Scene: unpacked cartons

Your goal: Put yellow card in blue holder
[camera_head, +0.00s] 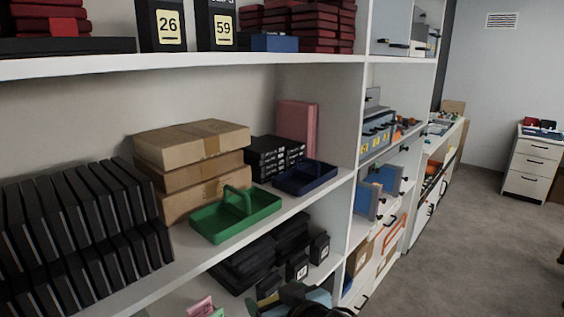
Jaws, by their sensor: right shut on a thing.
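My right gripper (300,294) is at the bottom edge, a dark shape with a grey-blue part, in front of the lower shelf. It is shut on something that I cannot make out. Pale yellow number cards show on the upper shelf, on black upright holders: one reads 26 (168,27) and one reads 59 (223,26). No loose yellow card is clear to see. A blue box-like piece (268,42) lies to their right, and a dark blue tray (291,187) stands on the middle shelf. I cannot tell which is the blue holder. My left gripper is out of view.
A green handled tray (215,235), stacked cartons (190,139) and a row of black binders (75,220) fill the middle shelf. Black boxes (238,268) crowd the lower shelf; a pink item (201,306) shows at its front. Open grey floor (460,240) lies to the right.

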